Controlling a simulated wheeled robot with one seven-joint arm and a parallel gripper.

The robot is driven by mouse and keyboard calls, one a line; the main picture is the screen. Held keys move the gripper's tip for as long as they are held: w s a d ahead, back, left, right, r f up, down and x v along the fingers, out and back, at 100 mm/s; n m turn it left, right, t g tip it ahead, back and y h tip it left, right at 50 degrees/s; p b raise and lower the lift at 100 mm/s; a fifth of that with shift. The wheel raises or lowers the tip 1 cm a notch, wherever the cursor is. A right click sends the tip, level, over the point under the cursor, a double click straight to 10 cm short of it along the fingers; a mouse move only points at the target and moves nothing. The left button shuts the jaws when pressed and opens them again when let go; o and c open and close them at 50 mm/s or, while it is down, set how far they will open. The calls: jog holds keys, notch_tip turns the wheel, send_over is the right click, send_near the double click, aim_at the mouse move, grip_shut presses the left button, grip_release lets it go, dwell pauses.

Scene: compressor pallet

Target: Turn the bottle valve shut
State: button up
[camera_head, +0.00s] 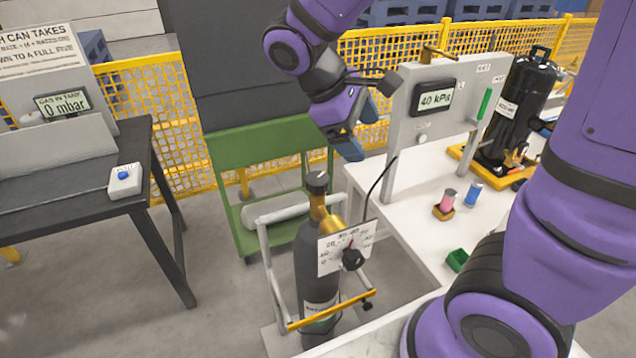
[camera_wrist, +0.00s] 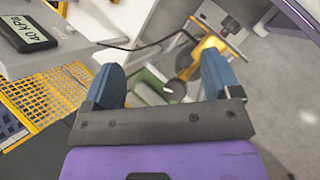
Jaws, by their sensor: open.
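The grey gas bottle (camera_head: 318,265) stands upright in a white and yellow frame. On top is its brass valve (camera_head: 318,205) with a dark round handwheel (camera_head: 316,181). A white dial card (camera_head: 332,252) with a red pointer and a black knob (camera_head: 353,259) is at the bottle's front. My gripper (camera_head: 360,130) is open and empty, above and right of the handwheel, apart from it. In the wrist view my blue fingers (camera_wrist: 160,72) are spread wide. The brass part (camera_wrist: 208,46) shows beyond the right finger, partly hidden.
The white bench (camera_head: 400,215) on the right carries a panel with a gauge reading 40 kPa (camera_head: 434,99) and a black cylinder (camera_head: 520,100). A thin black hose runs down near the bottle. A green cart (camera_head: 230,165) stands behind. A dark table (camera_head: 60,190) is left, with clear floor between.

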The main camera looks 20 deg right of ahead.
jog(key=w+a+f+n+h, duration=0.5)
jog(key=a+f+n+h, duration=0.1)
jog(key=f, duration=0.3)
jog(key=n+t+h, duration=0.5)
jog(key=n+t, duration=0.2)
send_near(308, 189)
jog(key=d, duration=0.2)
jog(key=x, duration=1)
jog(key=shift+w+d, duration=0.25)
jog(key=shift+w, duration=0.1)
jog(key=c, duration=0.9)
